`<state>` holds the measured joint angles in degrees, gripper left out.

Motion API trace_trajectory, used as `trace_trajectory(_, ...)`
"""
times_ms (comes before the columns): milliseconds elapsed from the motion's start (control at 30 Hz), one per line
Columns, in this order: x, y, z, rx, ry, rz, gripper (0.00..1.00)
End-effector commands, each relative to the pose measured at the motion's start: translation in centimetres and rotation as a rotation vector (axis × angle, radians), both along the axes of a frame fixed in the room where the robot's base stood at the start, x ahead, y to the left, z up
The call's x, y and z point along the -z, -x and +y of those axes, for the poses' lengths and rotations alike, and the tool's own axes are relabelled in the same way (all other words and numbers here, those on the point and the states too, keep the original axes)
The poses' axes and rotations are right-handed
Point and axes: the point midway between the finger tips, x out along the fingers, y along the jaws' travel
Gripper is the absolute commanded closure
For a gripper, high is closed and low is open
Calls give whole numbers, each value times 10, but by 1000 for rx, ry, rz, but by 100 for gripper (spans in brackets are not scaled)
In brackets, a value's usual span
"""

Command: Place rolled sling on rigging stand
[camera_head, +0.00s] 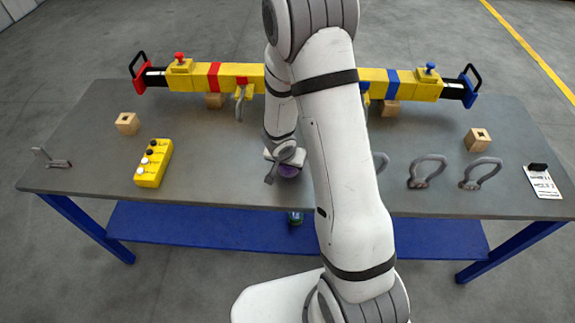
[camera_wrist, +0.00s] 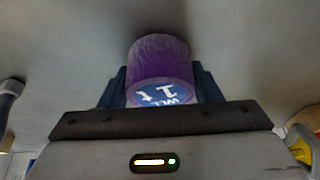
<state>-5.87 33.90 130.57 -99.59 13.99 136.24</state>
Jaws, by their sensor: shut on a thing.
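The rolled sling is a purple roll (camera_head: 288,171) near the middle of the table's front part. In the wrist view the rolled sling (camera_wrist: 160,60) shows a blue and white label reading "WLL 1 t". My gripper (camera_head: 284,157) is shut on it, with a dark finger on each side of the roll. I cannot tell whether the roll touches the grey top or is held just above it. No part is clearly recognisable as the rigging stand; the grey table (camera_head: 235,188) with blue legs and lower shelf may be it. My arm hides part of the table's middle.
A yellow lifting beam (camera_head: 240,77) with red and blue ends lies along the back. A yellow control box (camera_head: 153,163), wooden blocks (camera_head: 128,123), grey shackles (camera_head: 427,171), a metal bracket (camera_head: 50,160) and a tag card (camera_head: 542,181) stand around.

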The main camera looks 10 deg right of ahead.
Motion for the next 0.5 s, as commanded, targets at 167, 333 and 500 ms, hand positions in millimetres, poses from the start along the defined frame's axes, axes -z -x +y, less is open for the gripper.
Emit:
trace_trajectory(167,-1,0,-1,2,0,-1,71)
trace_trajectory(333,2,0,-1,2,0,-2,71)
trace_trajectory(500,2,0,-1,3,0,-1,34)
